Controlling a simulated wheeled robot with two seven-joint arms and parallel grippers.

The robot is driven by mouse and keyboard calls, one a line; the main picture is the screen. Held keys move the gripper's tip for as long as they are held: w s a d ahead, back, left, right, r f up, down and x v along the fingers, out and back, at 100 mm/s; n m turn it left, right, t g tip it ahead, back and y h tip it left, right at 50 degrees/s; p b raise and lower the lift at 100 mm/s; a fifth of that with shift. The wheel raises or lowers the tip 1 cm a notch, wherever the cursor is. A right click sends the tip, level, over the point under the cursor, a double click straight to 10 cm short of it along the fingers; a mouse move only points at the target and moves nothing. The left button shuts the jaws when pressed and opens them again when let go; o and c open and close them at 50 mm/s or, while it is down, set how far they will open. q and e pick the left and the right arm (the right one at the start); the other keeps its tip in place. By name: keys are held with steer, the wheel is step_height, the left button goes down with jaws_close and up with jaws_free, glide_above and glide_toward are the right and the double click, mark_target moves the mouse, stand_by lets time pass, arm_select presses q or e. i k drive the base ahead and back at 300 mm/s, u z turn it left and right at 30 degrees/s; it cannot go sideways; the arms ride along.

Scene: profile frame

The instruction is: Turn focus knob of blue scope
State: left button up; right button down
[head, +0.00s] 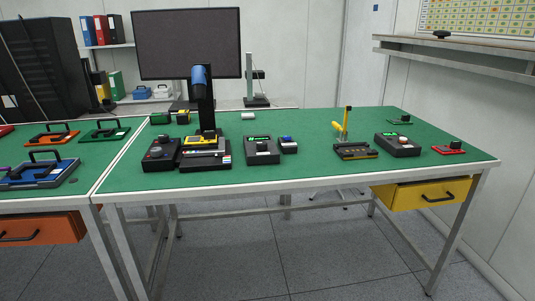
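A scope (206,118) stands upright on the left part of the green table. It has a blue head (199,75), a black column and a dark base (205,160) with a yellow part at its foot. The focus knob is too small to make out. Neither of my grippers shows in the head view.
Dark boxes (161,154) and (262,151) flank the scope's base on the green table (300,178). A yellow-armed device (355,151) and another dark box (398,144) stand to the right. A yellow drawer (420,193) hangs below. Floor in front is clear.

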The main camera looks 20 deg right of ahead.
mark_target(261, 145)
steer(key=u, duration=1.5)
steer(key=k, duration=0.1)
steer(key=z, duration=2.3)
steer(key=i, duration=1.05)
steer(key=u, duration=0.35)
